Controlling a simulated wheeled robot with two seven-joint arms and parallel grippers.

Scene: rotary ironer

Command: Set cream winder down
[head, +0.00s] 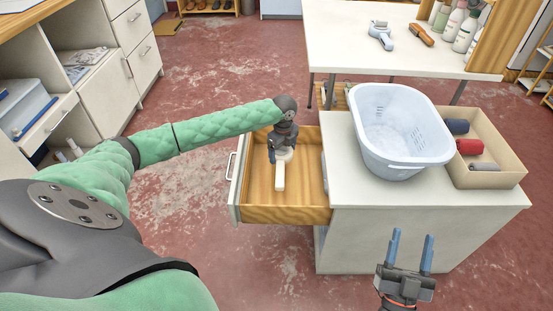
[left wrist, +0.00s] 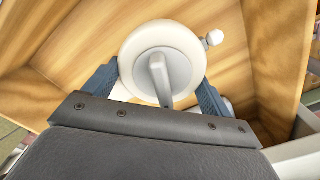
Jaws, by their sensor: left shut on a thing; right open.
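The cream winder (head: 280,174) is in the open wooden drawer (head: 285,214), with its pale bar-shaped part pointing toward the drawer front edge of the picture. In the left wrist view the winder (left wrist: 135,50) shows as a round cream disc with a grey crank and a small knob at its right. My left gripper (head: 281,150) reaches down into the drawer and is shut on the winder, one blue finger on each side. Whether the winder touches the drawer floor I cannot tell. My right gripper (head: 411,246) is open and empty in front of the white cabinet (head: 400,228).
A pale blue basket (head: 400,130) and a box (head: 512,170) with several dark and red rolls stand on the cabinet top. Behind is a white table (head: 345,50) with tools and bottles. The drawer around the winder looks mostly bare.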

